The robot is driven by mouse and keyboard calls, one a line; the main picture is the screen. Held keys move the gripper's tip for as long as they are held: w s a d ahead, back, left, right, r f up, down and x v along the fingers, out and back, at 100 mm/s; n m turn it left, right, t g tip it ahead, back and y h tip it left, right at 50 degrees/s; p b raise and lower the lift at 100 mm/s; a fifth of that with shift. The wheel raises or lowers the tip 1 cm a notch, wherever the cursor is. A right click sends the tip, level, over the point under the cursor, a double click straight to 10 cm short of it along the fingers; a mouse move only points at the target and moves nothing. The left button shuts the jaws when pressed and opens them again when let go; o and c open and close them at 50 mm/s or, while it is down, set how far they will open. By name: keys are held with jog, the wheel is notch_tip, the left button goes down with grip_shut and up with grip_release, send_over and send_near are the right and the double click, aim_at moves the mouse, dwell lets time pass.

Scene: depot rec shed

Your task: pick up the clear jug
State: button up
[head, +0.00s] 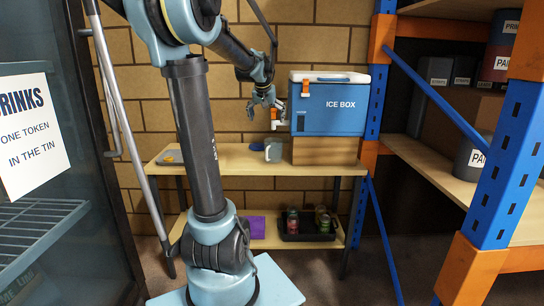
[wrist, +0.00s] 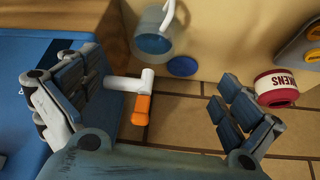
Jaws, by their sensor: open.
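The clear jug (head: 273,151) stands on the wooden table (head: 228,160), just left of the box under the ice box. In the wrist view the jug (wrist: 153,40) is at the top, with a pale handle and a blue patch inside. My gripper (head: 266,101) is above the jug, at the height of the ice box's side. In the wrist view my gripper (wrist: 162,88) has its fingers spread wide, with the white tap (wrist: 130,83) and its orange lever showing between them. The jug is beyond the fingers, apart from them.
The blue ice box (head: 341,103) stands on a brown box (head: 325,151), its tap jutting left near my gripper. A blue disc (wrist: 182,66) lies beside the jug. A red-and-white tin (wrist: 276,90) is farther right. A rack upright (head: 377,100) stands right; a brick wall is behind.

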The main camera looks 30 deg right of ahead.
jog(key=d, duration=0.1)
send_near(273, 142)
jog(key=f, duration=0.2)
jog(key=s+f, duration=0.1)
jog(key=f, duration=0.4)
jog(key=shift+s+a, duration=0.15)
jog(key=shift+s, duration=0.15)
jog(key=c, duration=1.9)
jog(key=shift+r, duration=0.15)
